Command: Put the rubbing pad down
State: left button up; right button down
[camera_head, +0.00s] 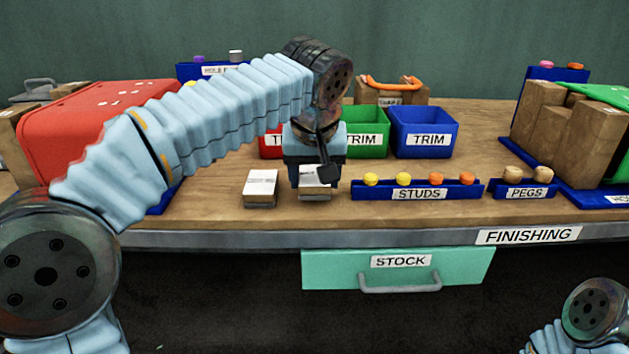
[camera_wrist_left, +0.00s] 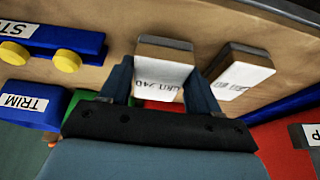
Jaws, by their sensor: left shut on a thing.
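My left gripper (camera_head: 316,172) reaches down over the front of the bench and is shut on a rubbing pad (camera_head: 315,178), a small block with a white labelled top and a grey base. In the left wrist view the held pad (camera_wrist_left: 163,70) sits between the two fingers, its label seeming to read GRIT 240. It is at or very near the bench top; I cannot tell if it touches. A second, similar pad (camera_head: 261,188) lies just to its left in the head view, apart from it. My right gripper is not in view.
The blue STUDS rack (camera_head: 417,193) stands close to the right of the held pad, with the PEGS rack (camera_head: 527,191) beyond. Blue (camera_head: 423,132) and green (camera_head: 369,144) TRIM bins stand behind. A red case (camera_head: 85,125) is at left. The STOCK drawer (camera_head: 398,270) is below the bench edge.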

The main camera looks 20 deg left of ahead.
pick_arm(q)
jog(key=shift+f, duration=0.65)
jog(key=shift+f, duration=0.1)
jog(key=o, duration=0.9)
jog(key=shift+o, duration=0.2)
jog(key=v, duration=1.2)
jog(key=shift+s, duration=0.1)
